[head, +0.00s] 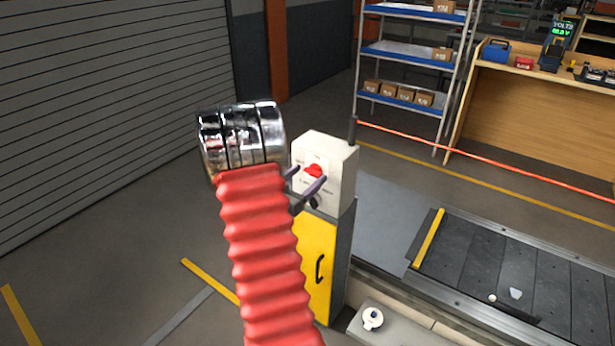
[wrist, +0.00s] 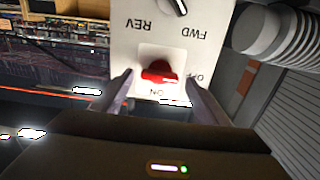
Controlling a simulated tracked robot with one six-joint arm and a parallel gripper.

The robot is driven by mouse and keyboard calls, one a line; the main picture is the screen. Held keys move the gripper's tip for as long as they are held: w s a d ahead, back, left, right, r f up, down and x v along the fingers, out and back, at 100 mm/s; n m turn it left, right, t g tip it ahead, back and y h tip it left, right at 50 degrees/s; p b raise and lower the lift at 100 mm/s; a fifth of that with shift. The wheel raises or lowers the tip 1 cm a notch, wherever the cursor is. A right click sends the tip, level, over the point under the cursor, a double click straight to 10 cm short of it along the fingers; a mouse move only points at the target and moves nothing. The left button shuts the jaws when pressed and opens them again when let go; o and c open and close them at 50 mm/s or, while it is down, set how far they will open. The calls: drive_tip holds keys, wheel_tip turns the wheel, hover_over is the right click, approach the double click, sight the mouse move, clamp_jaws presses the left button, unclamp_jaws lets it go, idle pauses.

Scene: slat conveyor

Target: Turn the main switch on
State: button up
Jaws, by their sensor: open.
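The main switch is a red rotary knob (head: 314,170) on the front of a white control box (head: 343,160). In the wrist view the red knob (wrist: 160,73) shows upside down, with ON printed below it and OFF to its right, partly behind a finger. Its grip seems to lie roughly left to right there. My gripper (head: 304,182) is open in front of the box. In the wrist view its two fingers (wrist: 160,84) stand left and right of the knob, with gaps visible; I cannot tell whether the tips reach its depth.
A REV/FWD selector (wrist: 178,6) is on the same panel. The box stands on a yellow-doored cabinet (head: 317,262). The slat conveyor (head: 480,262) lies to the right, with a small round white-and-dark part (head: 373,318) nearer. A shelf rack (head: 410,55) and workbench (head: 545,110) stand behind.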

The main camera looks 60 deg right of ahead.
drive_tip(key=shift+s+d, duration=0.15)
drive_tip(key=shift+d, duration=0.35)
drive_tip(key=c, duration=1.1)
